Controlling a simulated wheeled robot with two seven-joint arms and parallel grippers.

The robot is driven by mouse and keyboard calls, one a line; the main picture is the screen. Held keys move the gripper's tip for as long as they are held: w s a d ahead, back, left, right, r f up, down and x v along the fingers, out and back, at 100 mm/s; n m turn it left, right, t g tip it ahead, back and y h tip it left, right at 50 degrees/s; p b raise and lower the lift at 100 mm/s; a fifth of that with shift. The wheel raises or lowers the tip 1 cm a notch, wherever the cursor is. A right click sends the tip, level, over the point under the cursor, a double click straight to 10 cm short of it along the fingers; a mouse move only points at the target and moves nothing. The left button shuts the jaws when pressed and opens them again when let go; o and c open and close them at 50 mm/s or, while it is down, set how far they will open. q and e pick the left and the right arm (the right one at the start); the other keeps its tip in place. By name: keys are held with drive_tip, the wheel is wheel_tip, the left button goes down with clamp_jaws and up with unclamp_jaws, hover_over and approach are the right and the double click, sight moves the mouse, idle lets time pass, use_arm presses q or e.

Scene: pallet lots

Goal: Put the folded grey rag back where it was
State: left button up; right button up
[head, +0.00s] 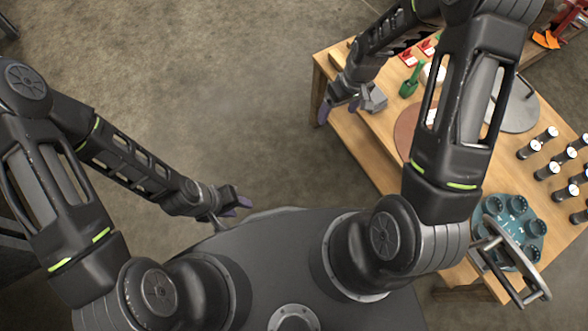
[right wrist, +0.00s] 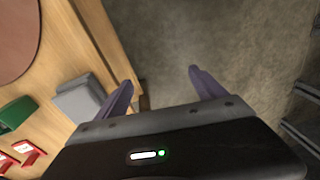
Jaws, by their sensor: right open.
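The folded grey rag (head: 373,97) lies on the wooden table near its left edge. It also shows in the right wrist view (right wrist: 78,100), left of the fingers, next to a green thing. My right gripper (head: 338,110) is open, with nothing between its fingers. It is at the table's left edge, just beside the rag, and its fingers (right wrist: 160,84) point past the edge over the floor. I cannot tell whether it touches the rag. My left gripper (head: 238,203) hangs over the floor away from the table, and its opening is not clear.
On the table (head: 350,133) stand a green object (head: 410,84), red pieces (head: 428,48), a brown disc (head: 406,132), a grey disc (head: 516,108), several black cylinders (head: 546,169) and a teal tray (head: 520,222). My right arm covers part of the table.

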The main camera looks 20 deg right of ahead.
drive_tip(key=s+a+f+m+y, duration=0.1)
drive_tip(key=s+a+f, duration=0.3)
drive_tip(key=s+a, duration=0.4)
drive_tip(key=s+a+f+m+y, duration=0.1)
drive_tip(key=s+a+f+m, duration=0.2)
drive_tip(key=s+a, duration=0.6)
drive_tip(key=shift+a+f, duration=0.4)
drive_tip(key=shift+f, duration=0.2)
